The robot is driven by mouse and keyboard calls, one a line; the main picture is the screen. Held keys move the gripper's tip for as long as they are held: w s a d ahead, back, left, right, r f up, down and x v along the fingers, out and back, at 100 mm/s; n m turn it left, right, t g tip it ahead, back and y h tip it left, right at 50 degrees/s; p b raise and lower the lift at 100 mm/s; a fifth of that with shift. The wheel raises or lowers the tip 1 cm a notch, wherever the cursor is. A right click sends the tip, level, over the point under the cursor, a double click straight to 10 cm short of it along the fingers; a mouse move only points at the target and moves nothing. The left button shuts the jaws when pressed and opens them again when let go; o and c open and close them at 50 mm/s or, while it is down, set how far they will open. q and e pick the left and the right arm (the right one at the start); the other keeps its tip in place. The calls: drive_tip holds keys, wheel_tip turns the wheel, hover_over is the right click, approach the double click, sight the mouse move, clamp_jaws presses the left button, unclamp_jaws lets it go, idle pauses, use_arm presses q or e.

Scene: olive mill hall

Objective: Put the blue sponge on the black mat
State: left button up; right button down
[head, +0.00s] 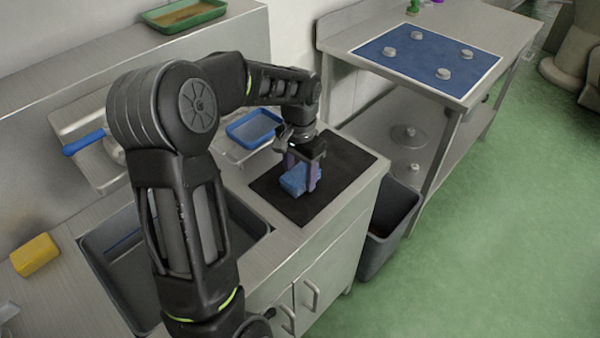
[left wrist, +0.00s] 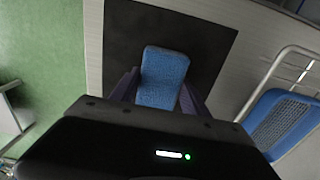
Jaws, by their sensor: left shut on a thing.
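The blue sponge (head: 297,180) is between the purple fingers of my left gripper (head: 301,176), which is shut on it. The sponge is over the black mat (head: 338,160) on the counter; I cannot tell whether it touches the mat. In the left wrist view the sponge (left wrist: 163,77) stands out between the fingers of the left gripper (left wrist: 160,92), with the black mat (left wrist: 205,42) behind it. My right gripper is not in view.
A blue tray (head: 254,128) lies behind the mat. A sink (head: 110,262) and a yellow sponge (head: 34,254) are at the left. A grey bin (head: 392,225) stands right of the counter. A table with a blue panel (head: 428,58) is at the back right.

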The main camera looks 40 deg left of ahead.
sight(300, 173)
use_arm(q)
drive_tip(key=o, duration=1.3)
drive_tip(key=shift+f, duration=0.15)
wheel_tip(300, 173, up, 12)
drive_tip(key=shift+r, duration=0.2)
